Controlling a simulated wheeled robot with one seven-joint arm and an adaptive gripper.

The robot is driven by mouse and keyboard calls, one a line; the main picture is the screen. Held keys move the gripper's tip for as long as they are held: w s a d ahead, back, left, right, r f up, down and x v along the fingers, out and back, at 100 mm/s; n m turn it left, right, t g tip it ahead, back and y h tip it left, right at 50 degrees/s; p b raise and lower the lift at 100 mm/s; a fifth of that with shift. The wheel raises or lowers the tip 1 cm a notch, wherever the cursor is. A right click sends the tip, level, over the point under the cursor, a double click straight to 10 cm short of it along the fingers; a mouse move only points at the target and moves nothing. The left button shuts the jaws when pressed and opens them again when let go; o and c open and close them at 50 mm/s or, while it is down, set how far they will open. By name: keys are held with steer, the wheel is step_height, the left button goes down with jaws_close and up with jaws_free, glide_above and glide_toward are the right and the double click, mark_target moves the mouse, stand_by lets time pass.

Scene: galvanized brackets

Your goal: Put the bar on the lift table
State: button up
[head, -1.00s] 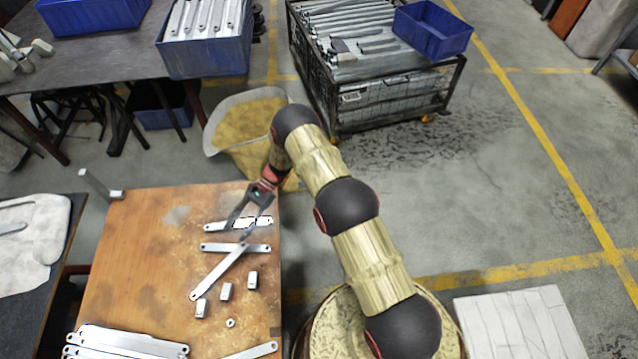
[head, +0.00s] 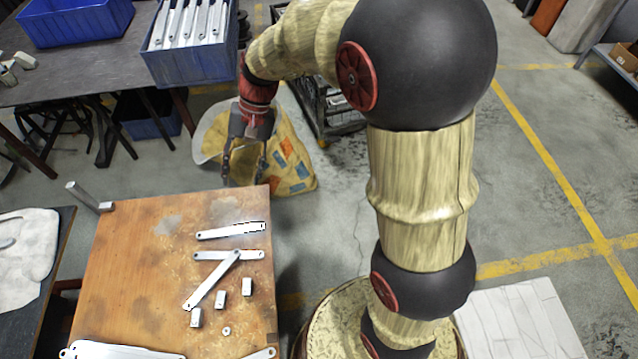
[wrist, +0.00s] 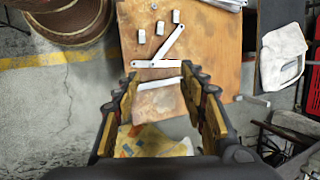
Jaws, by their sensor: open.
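A flat grey metal bar (head: 231,231) with a hole at its end lies near the far edge of a table with a worn orange-brown top (head: 130,255), which seems to be the lift table. Just nearer lie another bar (head: 228,255) and a diagonal bar (head: 212,280) touching or overlapping it. My gripper (head: 246,180) is open and empty, above and just beyond the table's far edge, pointing down. In the wrist view the far bar (wrist: 160,83) shows ahead of the open fingers (wrist: 160,74), with nothing between the pads.
Small metal blocks (head: 220,299) and a nut (head: 227,331) lie on the table, with stacked bars (head: 110,350) at its near edge. A yellow sack (head: 290,165) stands beyond the table. A blue bin (head: 195,65) holds bars.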

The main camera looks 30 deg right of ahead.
steer(key=s+d+r+n+t+h, duration=0.2)
steer(key=s+r, duration=0.4)
steer(key=s, duration=0.3)
steer(key=s+d+r+n+t+h, duration=0.2)
steer(key=s+d+r+t, duration=0.2)
steer(key=s, duration=0.5)
steer(key=d+r, duration=0.2)
steer(key=d, duration=0.1)
steer(key=shift+s, duration=0.35)
steer(key=shift+o, duration=0.4)
steer(key=shift+s+d+n+t+h, duration=0.3)
steer(key=shift+s+d+t, duration=0.1)
steer(key=shift+s, duration=0.15)
steer(key=shift+c, duration=0.9)
